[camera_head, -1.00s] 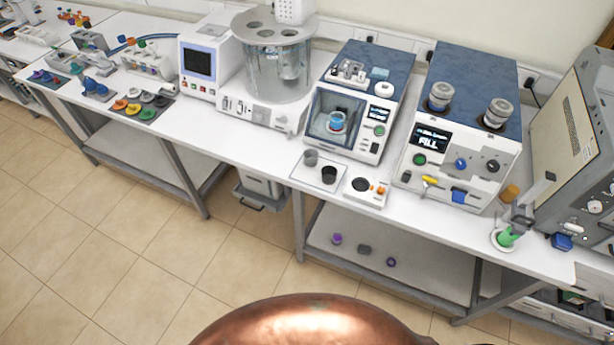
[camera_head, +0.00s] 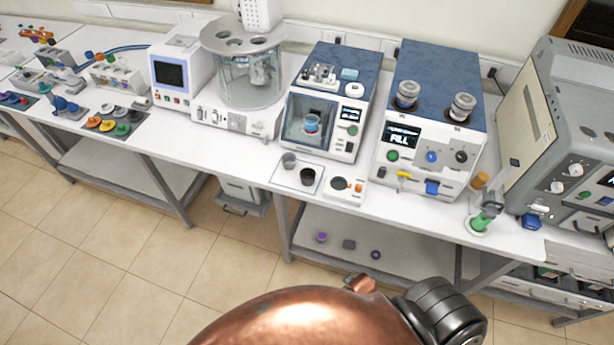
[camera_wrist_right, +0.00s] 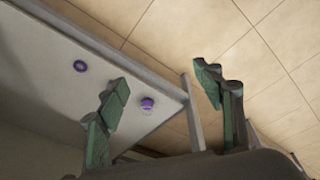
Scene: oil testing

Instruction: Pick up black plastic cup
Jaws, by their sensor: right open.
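The black plastic cup (camera_head: 308,177) stands upright on a thin white tray (camera_head: 286,185) near the front edge of the bench. A grey cup (camera_head: 289,160) stands just behind and left of it on the same tray. My right gripper (camera_wrist_right: 160,100) shows only in the wrist view. Its two green-padded fingers are wide apart with nothing between them. It faces the lower shelf and the floor, so the cup is not in that view. My left gripper is not in view.
A small white device with a black disc (camera_head: 340,184) sits right of the tray. A blue-topped machine with a window (camera_head: 309,128) stands behind. The floor in front (camera_head: 170,270) is clear.

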